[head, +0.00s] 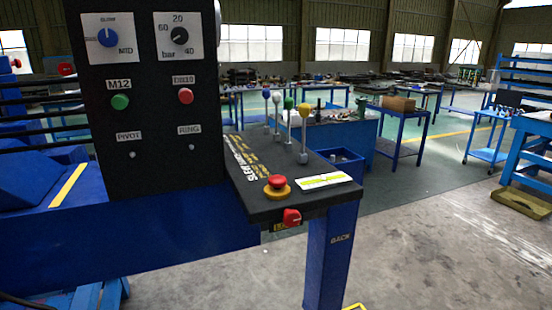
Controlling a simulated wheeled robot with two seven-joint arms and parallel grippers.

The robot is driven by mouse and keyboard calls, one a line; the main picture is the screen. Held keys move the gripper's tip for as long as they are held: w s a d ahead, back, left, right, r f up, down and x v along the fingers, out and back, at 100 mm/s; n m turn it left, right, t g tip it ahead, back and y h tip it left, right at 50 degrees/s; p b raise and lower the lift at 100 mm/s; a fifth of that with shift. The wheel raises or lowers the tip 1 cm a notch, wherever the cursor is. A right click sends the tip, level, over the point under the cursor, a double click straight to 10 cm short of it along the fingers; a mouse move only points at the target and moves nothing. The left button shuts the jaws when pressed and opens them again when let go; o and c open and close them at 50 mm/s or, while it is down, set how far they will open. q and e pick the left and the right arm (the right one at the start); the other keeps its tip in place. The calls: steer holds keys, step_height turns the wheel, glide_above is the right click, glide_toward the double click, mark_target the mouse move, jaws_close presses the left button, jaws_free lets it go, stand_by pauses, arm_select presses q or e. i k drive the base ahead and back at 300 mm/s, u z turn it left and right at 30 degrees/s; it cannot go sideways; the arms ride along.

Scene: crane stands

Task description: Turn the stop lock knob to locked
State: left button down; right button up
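A red knob (291,217) sticks out from the front edge of the black console (255,208), near its right corner. A small dark label with yellow marks lies beside and below it, too small to read, so I cannot tell which position the knob is in. Above it on the console top is a red mushroom button (277,183) on a yellow ring. I cannot tell for certain which of the two is the stop lock knob; the front one looks like a turning knob. Neither of my grippers is in view.
A black upright panel (150,100) with dials and green and red buttons stands at the left. Several ball-topped levers (303,135) rise from the console's back. A blue post (330,258) supports its right end. The floor (430,240) at right is clear.

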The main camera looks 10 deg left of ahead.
mark_target(292, 218)
steer(key=u, duration=1.65)
steer(key=k, duration=0.4)
steer(key=z, duration=0.05)
